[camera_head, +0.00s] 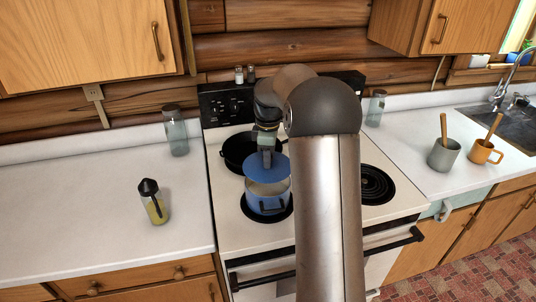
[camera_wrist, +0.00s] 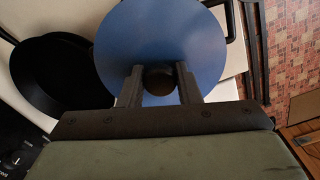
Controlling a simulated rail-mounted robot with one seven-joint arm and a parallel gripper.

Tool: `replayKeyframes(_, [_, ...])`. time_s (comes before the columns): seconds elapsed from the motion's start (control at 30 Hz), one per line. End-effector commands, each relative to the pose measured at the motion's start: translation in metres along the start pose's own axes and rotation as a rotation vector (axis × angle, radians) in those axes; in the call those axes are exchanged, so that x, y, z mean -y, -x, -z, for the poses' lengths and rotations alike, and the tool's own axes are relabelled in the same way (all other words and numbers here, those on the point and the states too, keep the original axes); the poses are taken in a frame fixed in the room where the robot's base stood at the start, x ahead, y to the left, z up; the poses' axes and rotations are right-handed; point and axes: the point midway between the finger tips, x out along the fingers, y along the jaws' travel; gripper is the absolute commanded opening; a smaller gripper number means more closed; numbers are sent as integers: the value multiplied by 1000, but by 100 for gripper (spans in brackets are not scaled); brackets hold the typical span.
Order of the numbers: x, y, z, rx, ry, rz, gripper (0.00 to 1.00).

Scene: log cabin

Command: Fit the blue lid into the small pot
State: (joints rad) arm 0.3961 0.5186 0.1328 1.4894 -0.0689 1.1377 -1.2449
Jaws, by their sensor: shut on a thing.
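The blue lid (camera_head: 262,167) is a flat disc held by my gripper (camera_head: 267,157) above the small pot. In the wrist view my gripper (camera_wrist: 160,84) is shut on the dark round knob of the lid (camera_wrist: 150,38). The lid covers the far part of the pot's opening from this angle, and the pale inside shows below the lid's near edge. The pot is hidden behind the lid in the wrist view.
A black pan (camera_head: 238,150) sits on the rear left burner, close behind the pot; it also shows in the wrist view (camera_wrist: 50,75). The front right burner (camera_head: 376,185) is bare. A bottle (camera_head: 152,202) stands on the left counter.

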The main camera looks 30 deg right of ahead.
Motion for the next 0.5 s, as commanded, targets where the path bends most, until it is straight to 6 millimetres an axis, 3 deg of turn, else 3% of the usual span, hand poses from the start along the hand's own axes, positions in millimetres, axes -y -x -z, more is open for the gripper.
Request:
replayKeyframes(0.2, [0, -26, 0, 0, 0, 0, 5])
replayKeyframes(0.5, [0, -40, 0, 0, 0, -1, 5])
